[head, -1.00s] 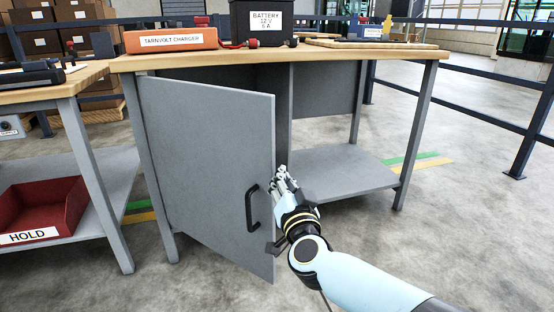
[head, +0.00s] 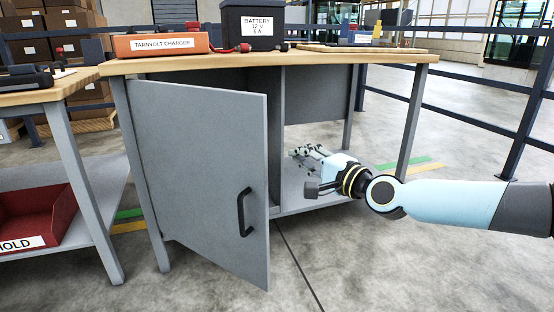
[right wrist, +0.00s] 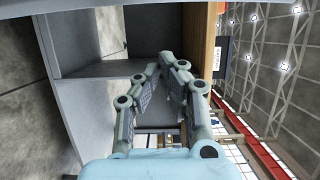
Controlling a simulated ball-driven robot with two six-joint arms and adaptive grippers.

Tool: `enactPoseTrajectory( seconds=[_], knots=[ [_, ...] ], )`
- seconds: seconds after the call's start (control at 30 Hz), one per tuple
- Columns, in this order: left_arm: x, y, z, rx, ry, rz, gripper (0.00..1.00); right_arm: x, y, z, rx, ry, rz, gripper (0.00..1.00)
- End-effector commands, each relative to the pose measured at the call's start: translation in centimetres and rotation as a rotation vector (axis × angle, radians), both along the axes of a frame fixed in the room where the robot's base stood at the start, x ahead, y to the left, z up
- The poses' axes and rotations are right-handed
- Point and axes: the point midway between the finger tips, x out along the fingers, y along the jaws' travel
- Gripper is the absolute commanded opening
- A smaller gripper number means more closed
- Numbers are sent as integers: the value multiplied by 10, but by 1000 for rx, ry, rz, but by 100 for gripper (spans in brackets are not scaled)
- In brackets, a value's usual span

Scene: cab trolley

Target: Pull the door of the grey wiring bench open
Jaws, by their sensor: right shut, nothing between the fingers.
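The grey wiring bench (head: 416,118) has a wooden top. Its grey door (head: 195,165), hinged at the left, stands part open with its free edge swung out toward me. The black handle (head: 245,212) is on the door's front near the free edge. My right gripper (head: 303,152) is to the right of the door, apart from it and from the handle, in front of the bench's open right side. Its fingers are shut and empty. The right wrist view shows the gripper (right wrist: 166,65) with the bench's grey panels beyond. My left gripper is not in view.
On the bench top are an orange charger (head: 160,44), a black battery (head: 255,25) and a board. Another bench with a red HOLD bin (head: 38,215) stands at the left. Dark railings (head: 520,130) run behind. The floor in front is clear.

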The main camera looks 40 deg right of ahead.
Motion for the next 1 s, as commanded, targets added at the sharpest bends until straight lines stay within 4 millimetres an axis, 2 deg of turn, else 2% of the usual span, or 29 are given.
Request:
enactPoseTrajectory(
  seconds=[0.13,0.27,0.4,0.53,1.0],
  knots=[
    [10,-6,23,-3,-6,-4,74,34,-2,-2,3,-4,-2,0],
    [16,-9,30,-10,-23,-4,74,60,-4,-1,2,-4,-2,0],
    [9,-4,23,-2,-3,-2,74,50,20,3,5,-3,0,0],
    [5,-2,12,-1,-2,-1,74,47,31,2,2,-2,0,0],
    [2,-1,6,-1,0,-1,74,45,35,0,-1,-1,-1,0]
  ],
)
